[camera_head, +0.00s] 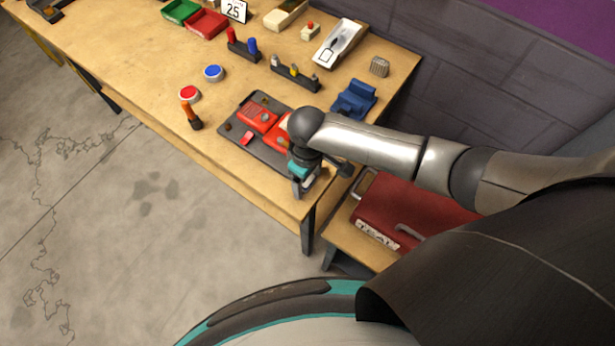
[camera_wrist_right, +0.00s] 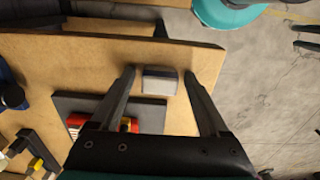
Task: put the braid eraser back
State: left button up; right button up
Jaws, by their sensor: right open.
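A small block (camera_wrist_right: 160,80), white with a dark grey band, lies on the bare wood between my right fingertips in the right wrist view. It may be the braid eraser; no braid pattern can be made out on it. My right gripper (camera_wrist_right: 172,82) is open, with a finger on either side of the block and gaps to both. A small grey ribbed piece (camera_head: 379,67) stands at the table's far right. My left gripper is not in view.
A dark grey mat (camera_head: 262,155) with red pieces lies left of my right gripper. A blue holder (camera_head: 354,100) and a white tray with a dark outline (camera_head: 338,43) stand behind. A red toolbox (camera_head: 420,215) sits on a lower surface at right.

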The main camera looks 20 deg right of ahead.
pick_arm(q)
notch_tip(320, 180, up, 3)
jog(key=p, duration=0.2)
jog(key=shift+p, duration=0.4)
pick_arm(e)
notch_tip(320, 180, up, 12)
jog(key=shift+r, duration=0.2)
jog(key=shift+d, duration=0.1)
